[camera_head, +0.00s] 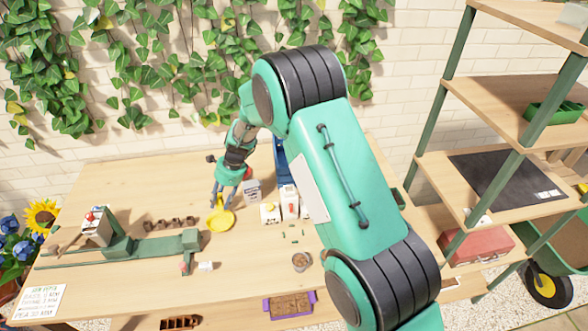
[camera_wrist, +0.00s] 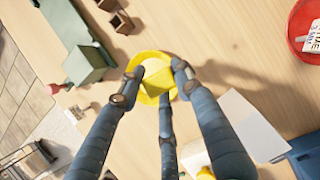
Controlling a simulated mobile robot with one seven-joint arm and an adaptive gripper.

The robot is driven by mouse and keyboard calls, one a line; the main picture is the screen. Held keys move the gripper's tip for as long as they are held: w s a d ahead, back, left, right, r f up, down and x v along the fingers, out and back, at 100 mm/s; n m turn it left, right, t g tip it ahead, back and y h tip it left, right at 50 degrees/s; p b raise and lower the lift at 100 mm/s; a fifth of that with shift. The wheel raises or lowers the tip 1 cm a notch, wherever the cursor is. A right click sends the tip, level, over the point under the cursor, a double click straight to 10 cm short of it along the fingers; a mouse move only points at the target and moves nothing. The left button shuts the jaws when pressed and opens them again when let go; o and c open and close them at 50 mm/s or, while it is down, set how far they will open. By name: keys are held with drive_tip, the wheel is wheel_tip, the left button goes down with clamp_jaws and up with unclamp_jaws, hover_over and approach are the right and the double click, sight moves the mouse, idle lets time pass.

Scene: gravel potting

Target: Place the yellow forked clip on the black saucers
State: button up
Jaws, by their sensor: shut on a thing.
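My gripper (camera_head: 221,203) is over the middle left of the table, fingers pointing down. In the wrist view its fingers (camera_wrist: 155,85) close around a yellow piece (camera_wrist: 166,112), which I take to be the forked clip; its fork shape is not clear. A round yellow dish-like shape (camera_wrist: 150,58) shows right behind the fingertips, and in the head view (camera_head: 222,221) it appears at or just above the tabletop. I cannot tell whether the held piece touches it. I cannot make out the black saucers in either view.
A green bench tool (camera_head: 165,245) lies left of the gripper, with a row of small brown pots (camera_head: 170,223) behind it. White boxes (camera_head: 252,190) stand to the right. A red dish (camera_wrist: 300,40) shows in the wrist view. A purple tray (camera_head: 290,304) is at the front edge.

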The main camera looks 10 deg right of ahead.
sight(219, 196)
drive_tip(key=shift+r, duration=0.1)
wheel_tip(219, 196, up, 10)
drive_tip(key=shift+r, duration=0.1)
drive_tip(key=w+d+m, duration=0.1)
drive_tip(key=d, duration=0.3)
drive_tip(key=w+d+m+t+p, duration=0.1)
drive_tip(key=w+d, duration=0.1)
drive_tip(key=d, duration=0.2)
drive_tip(key=w+d+m+p, duration=0.1)
drive_tip(key=w+d, duration=0.1)
drive_tip(key=d, duration=0.3)
drive_tip(key=shift+f, duration=0.2)
drive_tip(key=d+m+t+h+p, duration=0.35)
drive_tip(key=d+m+p, duration=0.45)
drive_tip(key=d, duration=3.6)
drive_tip(key=shift+m, duration=0.4)
drive_tip(key=f, duration=0.3)
drive_tip(key=f+b, duration=0.1)
drive_tip(key=f, duration=0.1)
drive_tip(key=shift+s+a, duration=0.25)
drive_tip(key=shift+s, duration=0.05)
drive_tip(key=shift+w, duration=0.15)
drive_tip(key=w+d, duration=0.1)
drive_tip(key=w, duration=0.4)
drive_tip(key=w+d+f, duration=0.1)
drive_tip(key=w, duration=0.4)
drive_tip(key=w+d, duration=0.2)
drive_tip(key=w, duration=0.3)
drive_tip(key=shift+w+f, duration=0.1)
drive_tip(key=shift+f, duration=0.2)
